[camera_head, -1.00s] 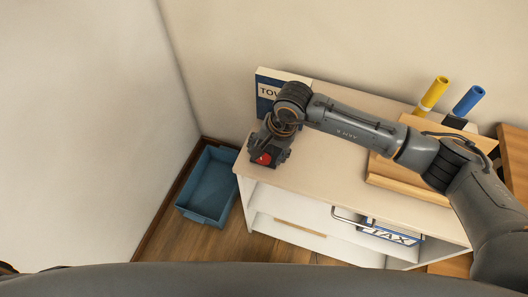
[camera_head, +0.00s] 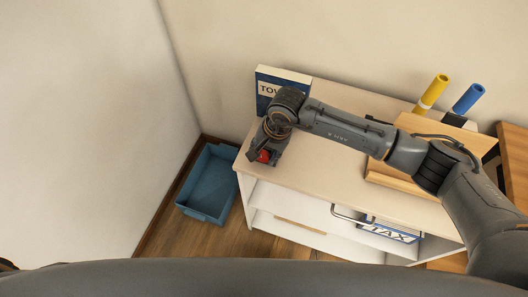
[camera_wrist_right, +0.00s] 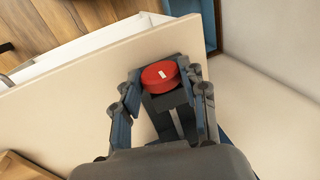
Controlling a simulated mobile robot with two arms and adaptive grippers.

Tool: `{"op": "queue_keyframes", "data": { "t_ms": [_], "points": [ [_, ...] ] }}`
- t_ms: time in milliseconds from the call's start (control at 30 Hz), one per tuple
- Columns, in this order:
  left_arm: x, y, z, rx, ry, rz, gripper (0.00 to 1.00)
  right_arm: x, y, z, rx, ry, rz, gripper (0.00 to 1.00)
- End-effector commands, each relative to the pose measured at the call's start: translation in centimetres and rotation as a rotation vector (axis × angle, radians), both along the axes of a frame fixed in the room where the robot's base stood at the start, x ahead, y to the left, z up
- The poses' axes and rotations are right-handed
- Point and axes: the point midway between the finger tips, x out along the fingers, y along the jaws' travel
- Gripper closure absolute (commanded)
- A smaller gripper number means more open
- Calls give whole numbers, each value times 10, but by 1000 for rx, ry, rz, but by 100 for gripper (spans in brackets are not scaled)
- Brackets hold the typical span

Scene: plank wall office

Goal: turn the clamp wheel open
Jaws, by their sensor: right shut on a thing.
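The red clamp wheel (camera_head: 264,156) shows at the left end of the cabinet top, partly covered by my right gripper (camera_head: 258,148). In the right wrist view the wheel (camera_wrist_right: 160,76) is a round red disc with a small white mark, on a dark mount. The fingers of my right gripper (camera_wrist_right: 163,80) stand on both sides of the wheel and are shut on it. My right arm reaches in from the right across the cabinet top. My left gripper is not in view.
The white cabinet (camera_head: 330,183) has open shelves below. A blue and white box (camera_head: 266,84) stands behind the gripper. A wooden board (camera_head: 395,182), a yellow tube (camera_head: 431,93) and a blue tube (camera_head: 468,99) are at the right. A blue bin (camera_head: 210,183) sits on the floor at left.

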Motion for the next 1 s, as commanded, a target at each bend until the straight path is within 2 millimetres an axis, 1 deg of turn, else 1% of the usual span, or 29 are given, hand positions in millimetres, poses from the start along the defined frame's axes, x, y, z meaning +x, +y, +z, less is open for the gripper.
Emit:
{"op": "queue_keyframes", "data": {
  "t_ms": [233, 300, 400, 533, 833, 867, 900, 933, 967, 1000],
  "points": [
    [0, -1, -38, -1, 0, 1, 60, 4, 6, -6, -188, 55, 3, 89],
    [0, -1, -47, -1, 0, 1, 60, 4, 7, -6, -245, 74, 2, 89],
    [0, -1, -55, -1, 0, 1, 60, 3, 7, -4, -302, 94, 1, 89],
    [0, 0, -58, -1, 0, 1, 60, 2, 7, -1, -336, 108, -1, 89],
    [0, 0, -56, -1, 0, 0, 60, 2, 7, 0, -340, 110, -1, 89],
    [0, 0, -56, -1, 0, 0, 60, 2, 7, 0, -340, 110, -1, 51],
    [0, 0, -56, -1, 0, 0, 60, 2, 7, 0, -339, 110, -1, 43],
    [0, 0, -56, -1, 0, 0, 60, 2, 7, 0, -339, 110, -1, 37],
    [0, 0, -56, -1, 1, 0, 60, 2, 7, 0, -339, 110, -1, 34],
    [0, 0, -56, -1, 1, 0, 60, 2, 7, 0, -339, 110, -1, 34]
  ]
}}
